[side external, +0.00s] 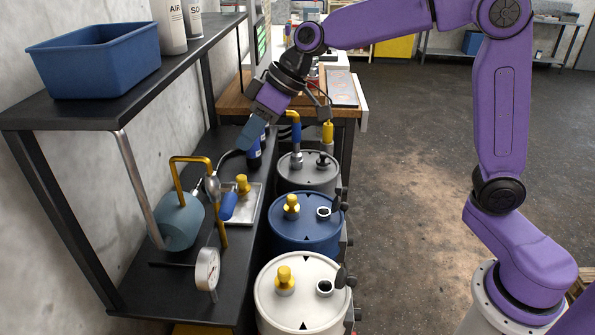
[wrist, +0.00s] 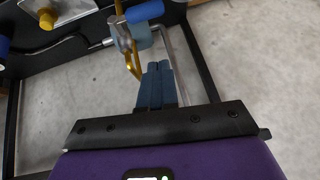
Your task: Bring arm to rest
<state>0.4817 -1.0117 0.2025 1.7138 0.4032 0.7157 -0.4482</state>
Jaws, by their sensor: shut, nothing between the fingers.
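My gripper (side external: 246,142) hangs above the shelf unit's lower deck, left of the drums, in the side external view. Its blue-grey fingers point down and to the left. In the wrist view the two fingers of my gripper (wrist: 159,66) lie together with nothing between them. My purple arm reaches in from the right, its links high above the floor. The fingers appear clear of the shelf, but their exact height above it is hard to judge.
A white drum (side external: 285,312), a blue drum (side external: 310,236) and a grey drum (side external: 315,178) stand in a row. The lower deck holds a blue-grey cylinder (side external: 180,226), yellow pipe and gauge (side external: 207,269). A blue bin (side external: 98,62) sits on the upper shelf (side external: 150,92). Floor (side external: 410,235) is open.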

